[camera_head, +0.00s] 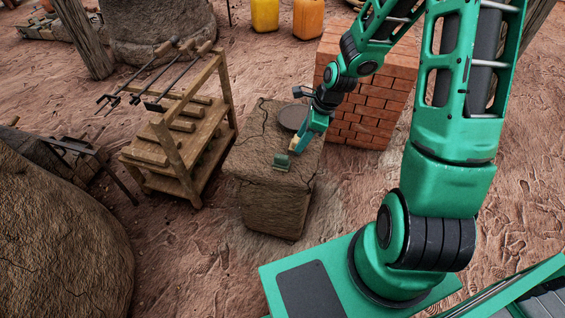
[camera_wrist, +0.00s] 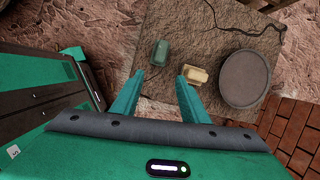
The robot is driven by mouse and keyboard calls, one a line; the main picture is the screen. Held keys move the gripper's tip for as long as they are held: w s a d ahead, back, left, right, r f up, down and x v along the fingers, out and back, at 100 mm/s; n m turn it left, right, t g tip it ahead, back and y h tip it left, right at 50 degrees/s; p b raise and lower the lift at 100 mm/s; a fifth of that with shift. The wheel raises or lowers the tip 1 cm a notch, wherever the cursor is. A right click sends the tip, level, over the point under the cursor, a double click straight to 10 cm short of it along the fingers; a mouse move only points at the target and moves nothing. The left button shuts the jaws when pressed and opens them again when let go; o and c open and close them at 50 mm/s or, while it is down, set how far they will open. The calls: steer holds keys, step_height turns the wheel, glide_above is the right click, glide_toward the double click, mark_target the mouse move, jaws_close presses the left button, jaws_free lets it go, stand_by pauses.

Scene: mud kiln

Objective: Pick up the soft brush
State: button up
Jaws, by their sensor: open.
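Two small objects lie on top of the cracked mud block (camera_head: 258,140). One is a pale wooden-looking piece (camera_wrist: 197,75), likely the soft brush, though its bristles are not clear; it also shows beside my finger in the head view (camera_head: 294,145). The other is a small dark green block (camera_wrist: 160,52), also seen in the head view (camera_head: 281,161). My gripper (camera_wrist: 160,78) is open and empty, pointing at the block top. In the wrist view its right fingertip is close to the pale piece; I cannot tell whether they touch. The green block shows just beyond the gap between the fingers.
A round grey disc (camera_wrist: 244,79) lies on the block, right of the pale piece. A red brick stack (camera_head: 366,100) stands behind right. A wooden rack (camera_head: 178,140) with metal tools stands at left. Yellow (camera_head: 265,14) and orange (camera_head: 308,18) jerrycans stand far back.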

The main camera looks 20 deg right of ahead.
mark_target(282, 156)
steer(key=shift+m+y, duration=0.3)
steer(key=shift+m, duration=0.5)
steer(key=shift+w+a+r+x, duration=0.2)
steer(key=shift+a+x, duration=0.1)
steer(key=shift+x, duration=1.85)
steer(key=shift+w+a+r+x, duration=0.1)
steer(key=shift+w+a+x, duration=0.15)
steer(key=shift+x, duration=1.95)
steer(key=shift+w+a+r+x, duration=0.1)
steer(key=shift+a+x, duration=0.2)
steer(key=shift+x, duration=1.85)
steer(key=c, duration=0.8)
